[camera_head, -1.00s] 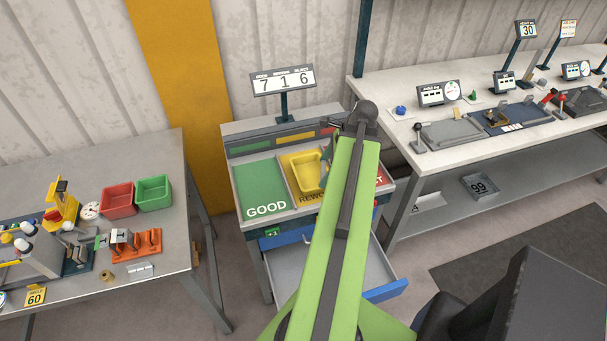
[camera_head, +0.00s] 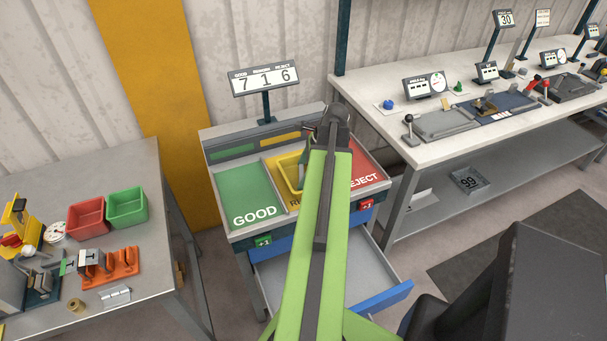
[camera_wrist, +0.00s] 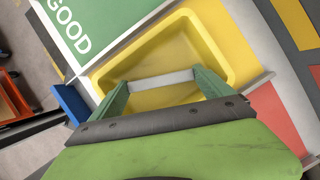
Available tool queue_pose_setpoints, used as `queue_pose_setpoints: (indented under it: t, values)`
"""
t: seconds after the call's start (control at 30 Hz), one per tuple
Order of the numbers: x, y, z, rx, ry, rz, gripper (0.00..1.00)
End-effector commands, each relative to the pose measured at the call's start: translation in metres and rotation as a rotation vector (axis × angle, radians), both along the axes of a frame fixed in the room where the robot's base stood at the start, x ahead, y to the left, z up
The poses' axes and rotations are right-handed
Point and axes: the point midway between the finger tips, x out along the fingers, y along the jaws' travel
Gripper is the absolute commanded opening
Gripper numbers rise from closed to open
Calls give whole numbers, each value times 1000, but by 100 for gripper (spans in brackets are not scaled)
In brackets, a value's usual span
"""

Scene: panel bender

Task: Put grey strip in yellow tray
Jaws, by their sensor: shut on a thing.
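The yellow tray (camera_wrist: 222,48) lies under my gripper in the wrist view, on the yellow section of the sorting stand. In the head view the tray (camera_head: 287,172) is partly hidden behind my green arm. My gripper (camera_wrist: 160,79) has its two green fingers shut on the ends of the grey strip (camera_wrist: 148,86). The strip spans between the fingers and appears over the tray's opening. I cannot tell whether it touches the tray floor. In the head view the strip is not clearly visible.
The green GOOD section (camera_head: 245,192) is left of the tray and the red REJECT section (camera_head: 368,168) is right. A score sign (camera_head: 265,80) stands behind. An open drawer (camera_head: 385,298) juts out below. Red (camera_head: 85,218) and green bins (camera_head: 127,207) stand on the left table.

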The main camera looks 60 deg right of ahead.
Motion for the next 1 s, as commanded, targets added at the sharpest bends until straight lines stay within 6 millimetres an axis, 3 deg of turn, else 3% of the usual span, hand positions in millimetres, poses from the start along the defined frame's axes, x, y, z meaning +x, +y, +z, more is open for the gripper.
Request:
queue_pose_setpoints:
  t: [0.13,0.17,0.23,0.47,0.63,0.77,1.0]
  values:
    - [1,0,-4,0,0,1,52]
    - [0,0,-4,0,0,1,92]
    - [0,0,-2,0,0,1,100]
    - [0,0,-2,0,0,0,100]
    - [-2,-1,9,0,0,-1,100]
    - [-8,-5,30,1,0,-2,100]
    - [-26,-16,83,0,0,-3,100]
